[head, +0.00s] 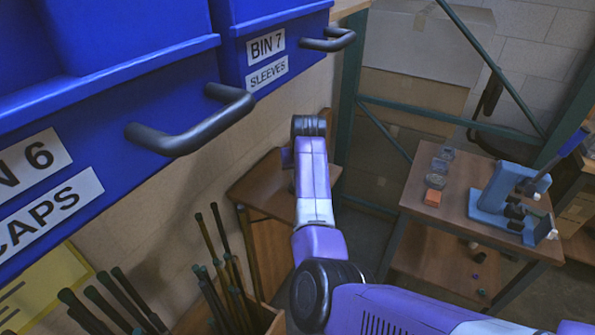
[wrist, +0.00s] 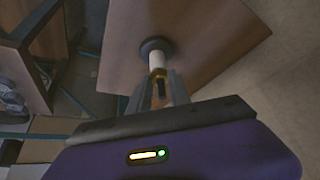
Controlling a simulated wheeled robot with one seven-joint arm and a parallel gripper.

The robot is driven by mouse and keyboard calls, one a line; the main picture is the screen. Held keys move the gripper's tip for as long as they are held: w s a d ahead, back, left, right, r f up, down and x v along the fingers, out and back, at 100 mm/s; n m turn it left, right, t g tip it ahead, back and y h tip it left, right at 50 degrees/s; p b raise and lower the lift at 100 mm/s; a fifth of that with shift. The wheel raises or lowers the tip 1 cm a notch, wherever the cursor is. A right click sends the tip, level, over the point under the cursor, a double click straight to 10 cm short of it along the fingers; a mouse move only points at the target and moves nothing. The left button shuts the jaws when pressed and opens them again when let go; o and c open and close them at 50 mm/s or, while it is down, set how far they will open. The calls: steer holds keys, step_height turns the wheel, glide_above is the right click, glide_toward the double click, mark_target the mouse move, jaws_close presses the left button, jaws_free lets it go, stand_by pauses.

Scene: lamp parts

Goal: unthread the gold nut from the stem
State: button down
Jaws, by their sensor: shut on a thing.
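In the wrist view, a pale stem (wrist: 157,59) rises from a dark round base (wrist: 155,46) on a brown table. The gold nut (wrist: 158,73) shows as a small yellowish band at the near end of the stem. My gripper (wrist: 159,82) is shut on the nut, with a grey finger on either side, lined up with the stem. The fingers hide part of the nut, so its thread cannot be seen. In the head view my arm hides the gripper, the nut and the stem.
The brown table (head: 262,186) stands against the wall. Blue bins (head: 270,45) with black handles overhang at the left. Several dark rods (head: 222,245) stand in a box below.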

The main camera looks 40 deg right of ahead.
steer(key=n, duration=0.1)
steer(key=n+y, duration=0.1)
steer(key=n, duration=0.1)
steer(key=shift+s+d+n+t+y, duration=0.1)
steer(key=shift+d+n+t+y, duration=0.2)
steer(key=shift+d, duration=0.1)
steer(key=shift+r+n+y, duration=0.1)
steer(key=shift+n+y, duration=0.5)
steer(key=shift+n, duration=0.6)
steer(key=shift+d+n+y, duration=0.2)
steer(key=shift+n+y, duration=0.1)
steer(key=shift+n, duration=0.2)
steer(key=n+y+b, duration=0.2)
steer(key=n, duration=0.2)
steer(key=shift+d, duration=0.15)
steer(key=shift+w+n+y+b, duration=0.2)
steer(key=shift+n+y+b, duration=0.1)
steer(key=shift+n+b, duration=0.5)
steer(key=shift+g, duration=0.4)
steer(key=shift+n+y+b, duration=0.3)
steer(key=shift+n+b, duration=0.1)
steer(key=shift+b, duration=0.1)
steer(key=shift+d+n+g+y+b, duration=0.1)
steer(key=shift+n+g+y+b, duration=0.35)
steer(key=shift+n+b, duration=1)
